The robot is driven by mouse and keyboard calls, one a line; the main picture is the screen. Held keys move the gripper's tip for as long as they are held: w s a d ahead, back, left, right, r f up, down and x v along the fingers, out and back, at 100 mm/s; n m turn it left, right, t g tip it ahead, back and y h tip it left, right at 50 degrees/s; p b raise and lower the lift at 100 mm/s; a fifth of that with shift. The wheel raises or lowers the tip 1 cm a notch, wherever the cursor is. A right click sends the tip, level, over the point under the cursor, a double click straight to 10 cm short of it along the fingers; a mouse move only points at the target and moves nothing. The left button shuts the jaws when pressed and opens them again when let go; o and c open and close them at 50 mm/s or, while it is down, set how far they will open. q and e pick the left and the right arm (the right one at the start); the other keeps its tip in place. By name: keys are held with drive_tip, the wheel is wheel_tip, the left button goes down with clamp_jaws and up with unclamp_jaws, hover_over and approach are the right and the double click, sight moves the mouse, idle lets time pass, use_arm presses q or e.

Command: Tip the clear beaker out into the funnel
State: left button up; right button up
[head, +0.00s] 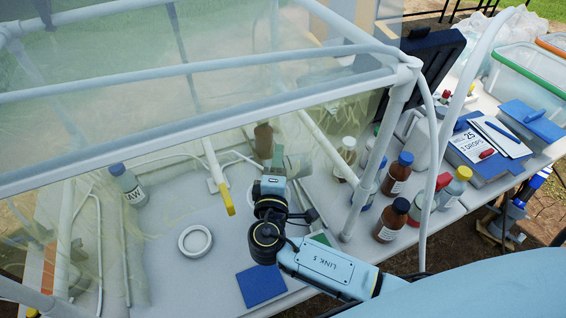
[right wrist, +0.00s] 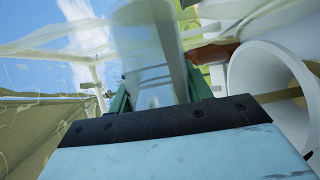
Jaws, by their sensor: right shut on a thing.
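My right gripper (head: 279,158) reaches under the clear-walled frame, its green fingers pointing away from me. In the right wrist view, the right gripper (right wrist: 150,95) is shut on the clear beaker (right wrist: 148,45), which stands between the green fingers. In the head view the beaker is small and hard to separate from the gripper. I cannot make out its contents. A white, wide-mouthed round thing (right wrist: 262,85) is close on the right of the wrist view; I cannot tell whether it is the funnel. No funnel shows clearly in the head view. My left gripper is not in view.
White frame tubes (head: 385,140) and clear sheeting surround the work area. A brown bottle (head: 263,140) stands just beyond my gripper. A white ring (head: 195,241), a blue pad (head: 261,286) and a blue-capped bottle (head: 128,184) are inside. Several bottles (head: 391,219) stand outside right.

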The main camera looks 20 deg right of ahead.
drive_tip(key=shift+a+f+n+t+b, duration=0.15)
drive_tip(key=shift+a+n+t+b, duration=0.1)
drive_tip(key=shift+n, duration=0.35)
drive_tip(key=shift+a+f+n+t+b, duration=0.15)
drive_tip(key=shift+a+n+t, duration=0.1)
drive_tip(key=shift+n, duration=0.35)
drive_tip(key=shift+w+a+r+n+t, duration=0.1)
drive_tip(key=shift+a+n+t, duration=0.25)
drive_tip(key=shift+n, duration=0.5)
drive_tip(key=shift+a+r+n+t, duration=0.1)
drive_tip(key=shift+a+n+t, duration=0.2)
drive_tip(key=shift+n, duration=0.55)
